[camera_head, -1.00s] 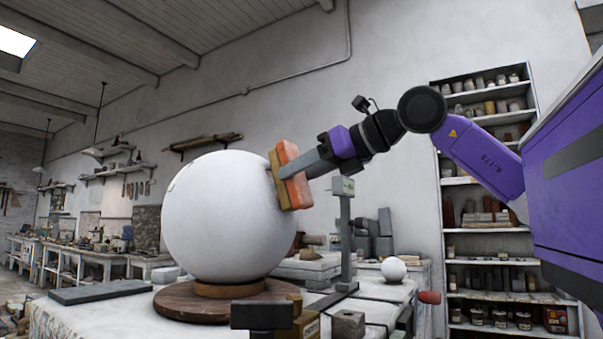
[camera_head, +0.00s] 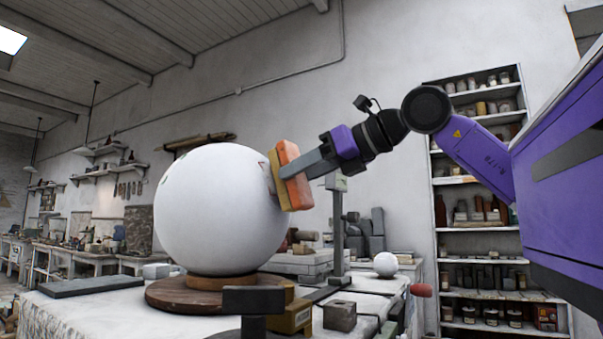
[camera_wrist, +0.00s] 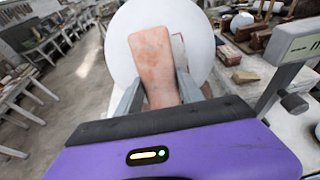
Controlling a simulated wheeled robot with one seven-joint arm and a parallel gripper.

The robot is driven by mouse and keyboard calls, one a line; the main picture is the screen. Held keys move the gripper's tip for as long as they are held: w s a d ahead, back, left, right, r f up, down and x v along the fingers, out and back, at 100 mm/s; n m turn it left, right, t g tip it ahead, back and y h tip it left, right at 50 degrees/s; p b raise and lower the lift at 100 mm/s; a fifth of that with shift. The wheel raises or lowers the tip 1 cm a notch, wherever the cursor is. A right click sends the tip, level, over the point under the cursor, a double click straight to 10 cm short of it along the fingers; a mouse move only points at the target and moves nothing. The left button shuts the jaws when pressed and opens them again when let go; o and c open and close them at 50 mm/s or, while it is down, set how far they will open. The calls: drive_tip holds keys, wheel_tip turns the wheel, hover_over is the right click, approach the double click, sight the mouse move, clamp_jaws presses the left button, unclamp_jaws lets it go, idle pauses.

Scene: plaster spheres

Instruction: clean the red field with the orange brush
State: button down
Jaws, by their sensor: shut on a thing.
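A large white plaster sphere (camera_head: 215,215) stands on a round wooden turntable (camera_head: 170,296). My gripper (camera_head: 312,165) is shut on the orange brush (camera_head: 295,176), at the upper right side of the sphere. The brush's tan bristle side (camera_head: 277,180) faces the sphere and appears against it. A small reddish trace (camera_head: 262,165) shows on the sphere beside the brush; most of the red field is not visible. In the wrist view, the brush's orange back (camera_wrist: 155,60) sits between the two grey fingers and covers part of the sphere (camera_wrist: 125,45).
A grey post (camera_head: 338,225) stands right of the sphere, below my gripper. A small white ball (camera_head: 385,264), a small box (camera_head: 291,318) and grey blocks (camera_head: 368,235) are on the table. A shelf rack (camera_head: 480,230) stands behind at right. A dark slab (camera_head: 90,287) lies at left.

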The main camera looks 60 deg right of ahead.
drive_tip(key=shift+w+f, duration=0.2)
drive_tip(key=shift+w, duration=0.4)
idle(0.4)
drive_tip(key=shift+s+f+b, duration=0.2)
drive_tip(key=shift+f+b, duration=0.35)
drive_tip(key=shift+s+f+b, duration=0.2)
drive_tip(key=shift+f+b, duration=0.3)
drive_tip(key=shift+b, duration=0.05)
drive_tip(key=shift+w+r+p, duration=0.25)
drive_tip(key=shift+r+p, duration=0.35)
drive_tip(key=shift+r, duration=0.15)
drive_tip(key=shift+w+r+p, duration=0.2)
drive_tip(key=shift+r+p, duration=0.45)
drive_tip(key=shift+r, duration=0.05)
drive_tip(key=shift+w+r+p, duration=0.25)
drive_tip(key=shift+r+p, duration=0.35)
drive_tip(key=shift+r, duration=0.15)
drive_tip(key=shift+f, duration=0.1)
